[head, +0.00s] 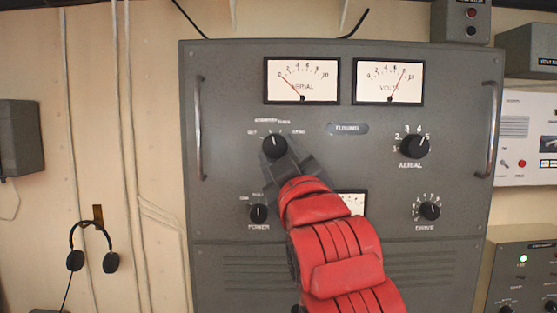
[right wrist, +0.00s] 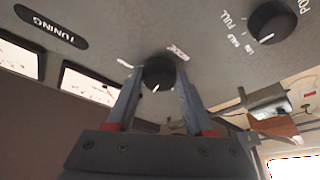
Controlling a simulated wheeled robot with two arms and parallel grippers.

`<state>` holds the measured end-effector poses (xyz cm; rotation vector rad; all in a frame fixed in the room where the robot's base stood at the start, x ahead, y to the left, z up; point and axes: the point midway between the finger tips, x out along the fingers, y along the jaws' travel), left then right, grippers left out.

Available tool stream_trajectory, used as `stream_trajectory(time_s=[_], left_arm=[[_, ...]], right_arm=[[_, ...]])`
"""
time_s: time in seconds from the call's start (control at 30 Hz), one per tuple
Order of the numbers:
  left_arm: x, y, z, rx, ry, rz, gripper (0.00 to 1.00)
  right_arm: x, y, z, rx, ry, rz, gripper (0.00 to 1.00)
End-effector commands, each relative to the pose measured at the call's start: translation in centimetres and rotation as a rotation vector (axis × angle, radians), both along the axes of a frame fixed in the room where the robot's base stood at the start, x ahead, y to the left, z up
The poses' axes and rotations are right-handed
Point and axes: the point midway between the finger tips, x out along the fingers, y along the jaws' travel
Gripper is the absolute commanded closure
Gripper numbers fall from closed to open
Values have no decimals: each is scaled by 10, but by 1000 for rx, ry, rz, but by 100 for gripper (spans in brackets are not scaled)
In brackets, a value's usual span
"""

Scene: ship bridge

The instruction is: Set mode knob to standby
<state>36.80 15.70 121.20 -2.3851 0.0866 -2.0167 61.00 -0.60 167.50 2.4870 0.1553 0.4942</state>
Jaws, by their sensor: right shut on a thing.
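The mode knob (head: 275,146) is a round black knob at the upper left of the grey radio panel (head: 345,225). Its white pointer mark points up and slightly left. Small labels arc above it, too blurred to read surely. My right gripper (head: 278,157) reaches up from below and is shut on the knob. In the right wrist view the knob (right wrist: 158,73) sits between the two fingers (right wrist: 157,85), with the "MODE" label beside it. My left gripper is not in view.
The power knob (head: 258,213) is below the mode knob, left of my arm. The aerial knob (head: 415,145) and drive knob (head: 429,211) are to the right. Two meters (head: 302,80) lie above. A metal handle (head: 200,130) stands out at the panel's left. A headset (head: 92,245) hangs on the wall.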

Motion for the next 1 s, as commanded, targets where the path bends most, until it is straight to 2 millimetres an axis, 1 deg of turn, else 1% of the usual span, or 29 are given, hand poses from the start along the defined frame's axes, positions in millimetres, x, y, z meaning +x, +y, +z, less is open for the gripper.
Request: stream_trajectory(time_s=[0.23, 0.7, 0.73, 0.87, 0.9, 1.0], left_arm=[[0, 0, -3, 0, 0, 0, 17], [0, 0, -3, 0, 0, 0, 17], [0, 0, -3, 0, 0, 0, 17], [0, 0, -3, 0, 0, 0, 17], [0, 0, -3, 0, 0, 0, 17], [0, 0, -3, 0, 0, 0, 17]], right_arm=[[0, -1, 1, -72, -2, 0, 100], [-1, 0, 1, -86, -1, 1, 100], [0, 0, 1, -86, -1, 1, 44], [0, 0, 1, -85, -1, 2, 21], [0, 0, 1, -85, -1, 2, 18], [0, 0, 1, -85, 0, 1, 18]])
